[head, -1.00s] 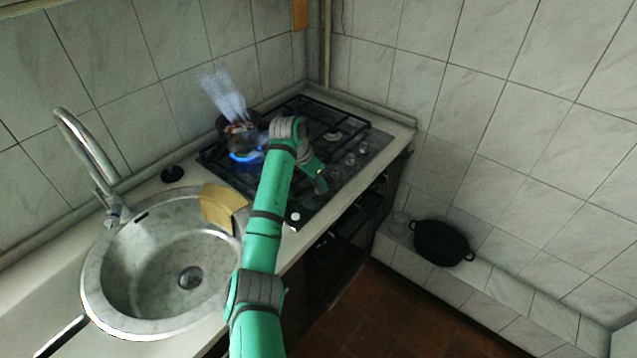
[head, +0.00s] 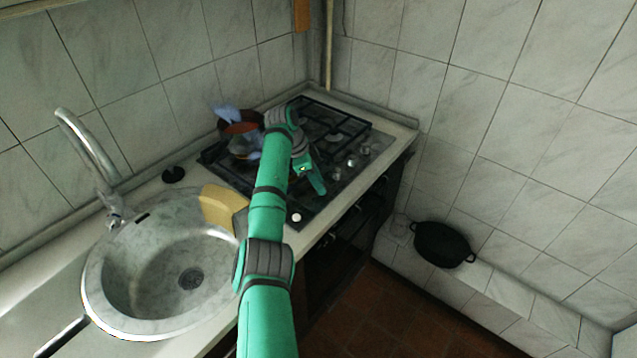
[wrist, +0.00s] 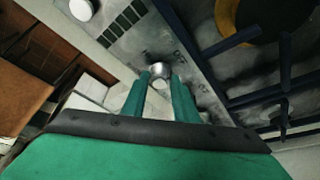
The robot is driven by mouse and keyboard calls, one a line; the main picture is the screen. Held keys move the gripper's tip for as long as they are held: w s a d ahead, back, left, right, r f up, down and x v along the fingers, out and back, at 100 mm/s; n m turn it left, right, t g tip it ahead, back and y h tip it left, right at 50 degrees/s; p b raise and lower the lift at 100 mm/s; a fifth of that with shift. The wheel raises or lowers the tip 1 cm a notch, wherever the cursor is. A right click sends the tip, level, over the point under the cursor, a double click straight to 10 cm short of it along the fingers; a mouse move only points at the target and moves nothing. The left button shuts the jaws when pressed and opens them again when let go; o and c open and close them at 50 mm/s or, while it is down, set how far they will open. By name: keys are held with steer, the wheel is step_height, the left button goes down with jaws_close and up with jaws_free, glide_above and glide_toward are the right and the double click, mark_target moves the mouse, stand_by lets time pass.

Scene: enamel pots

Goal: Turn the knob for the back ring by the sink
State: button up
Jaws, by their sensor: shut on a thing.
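My gripper (wrist: 160,92) is shut on a small silvery knob (wrist: 160,70) on the hob's front panel, with a green finger on each side of it. In the head view my gripper (head: 317,182) reaches down at the front of the hob (head: 318,208), and my arm hides the knob there. Printed marks lie on the panel beside the knob. At the back, on the sink side, a brownish pot (head: 226,127) stands with pale vapour above it. The ring under it is partly hidden by my arm.
A white knob (head: 295,217) sits at the near front corner of the hob, and other knobs (head: 351,161) are farther right. The round sink (head: 130,270) is at left, with a yellow cloth-like piece (head: 215,203) on its rim. A black pot (head: 440,243) stands on the low ledge.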

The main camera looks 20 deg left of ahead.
stand_by(0.3)
steer(key=o, duration=1.1)
steer(key=shift+c, duration=0.2)
steer(key=v, duration=1.1)
steer(key=shift+f, duration=0.1)
